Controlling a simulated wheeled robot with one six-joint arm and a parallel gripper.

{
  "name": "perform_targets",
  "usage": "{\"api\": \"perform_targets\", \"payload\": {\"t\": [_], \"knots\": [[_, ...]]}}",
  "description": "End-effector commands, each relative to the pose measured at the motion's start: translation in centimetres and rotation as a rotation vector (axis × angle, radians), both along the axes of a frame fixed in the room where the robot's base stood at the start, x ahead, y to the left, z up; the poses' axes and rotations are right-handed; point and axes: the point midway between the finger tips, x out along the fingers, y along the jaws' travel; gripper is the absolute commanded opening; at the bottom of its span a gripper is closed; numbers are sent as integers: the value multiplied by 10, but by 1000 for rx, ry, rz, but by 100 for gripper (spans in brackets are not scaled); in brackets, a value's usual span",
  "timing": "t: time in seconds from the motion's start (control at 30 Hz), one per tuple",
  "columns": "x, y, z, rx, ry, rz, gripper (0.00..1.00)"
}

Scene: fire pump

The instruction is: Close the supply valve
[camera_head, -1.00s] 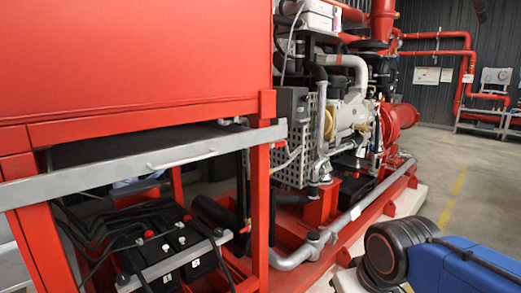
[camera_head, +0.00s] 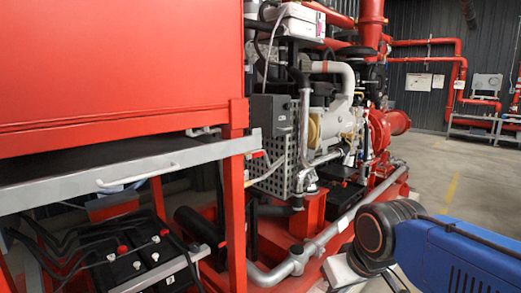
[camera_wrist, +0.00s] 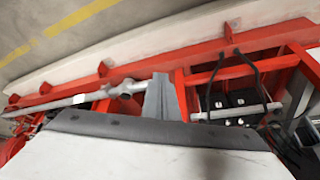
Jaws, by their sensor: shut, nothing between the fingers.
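I cannot make out the supply valve for certain in either view. In the head view, the engine and pump set (camera_head: 335,125) stands beyond the red cabinet, with a grey pipe (camera_head: 330,232) along its red base. In the wrist view, the same grey pipe (camera_wrist: 60,101) and its fitting (camera_wrist: 122,88) lie beyond my gripper (camera_wrist: 160,92). My gripper's grey fingers are together and empty, with no visible contact.
The red cabinet (camera_head: 115,65) with a grey front rail (camera_head: 130,178) fills the left. Black batteries (camera_head: 140,258) with cables sit under it. Red pipes (camera_head: 425,42) run along the back wall. Open grey floor (camera_head: 450,170) lies to the right.

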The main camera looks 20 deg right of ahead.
Motion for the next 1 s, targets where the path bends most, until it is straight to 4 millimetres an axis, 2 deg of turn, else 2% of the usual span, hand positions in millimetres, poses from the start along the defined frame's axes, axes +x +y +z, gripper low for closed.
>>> {"api": "perform_targets", "payload": {"t": [0.2, 0.5, 1.0], "knots": [[60, 7, 62, 26, -31, 59, 0], [148, 14, 142, 56, -89, 155, 0], [297, 14, 253, 89, -213, 325, 0]]}}
